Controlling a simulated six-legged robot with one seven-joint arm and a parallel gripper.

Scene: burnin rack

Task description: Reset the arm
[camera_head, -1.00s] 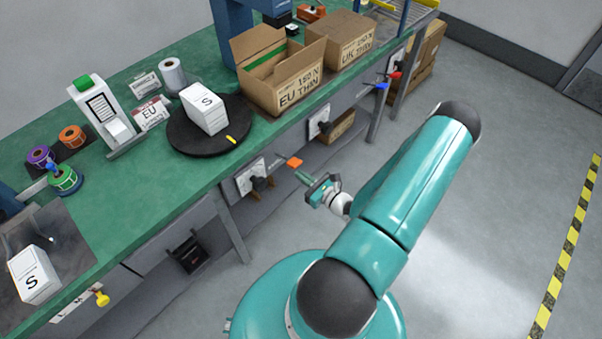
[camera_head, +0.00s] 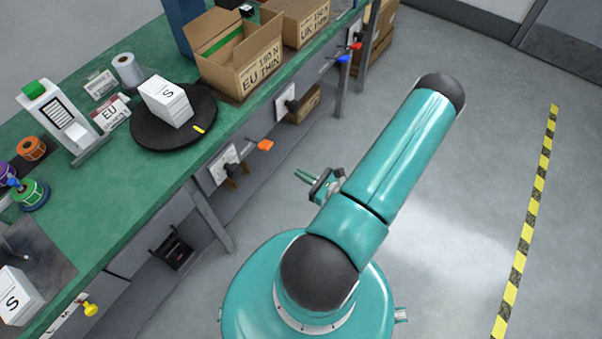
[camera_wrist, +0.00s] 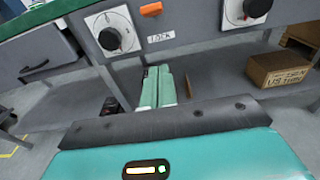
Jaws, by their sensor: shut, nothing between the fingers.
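My arm is teal with dark joint caps and stands over the floor to the right of the green bench (camera_head: 100,222). My gripper (camera_head: 303,176) is in front of the bench's front edge, pointing toward it, and touches nothing. In the wrist view its two teal fingers (camera_wrist: 158,88) lie side by side, shut and empty. Behind them is the bench front, with a rotary switch (camera_wrist: 112,34) at left, an orange tab (camera_wrist: 151,9), a LOCK label (camera_wrist: 160,38) and a second switch (camera_wrist: 246,10) at right.
On the bench are a black turntable (camera_head: 144,131) with a white S box (camera_head: 166,100), an open EU carton (camera_head: 238,58) and a UK carton (camera_head: 296,20). Another white S box (camera_head: 18,297) sits at lower left. The floor right of my arm is clear up to a yellow-black stripe (camera_head: 530,210).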

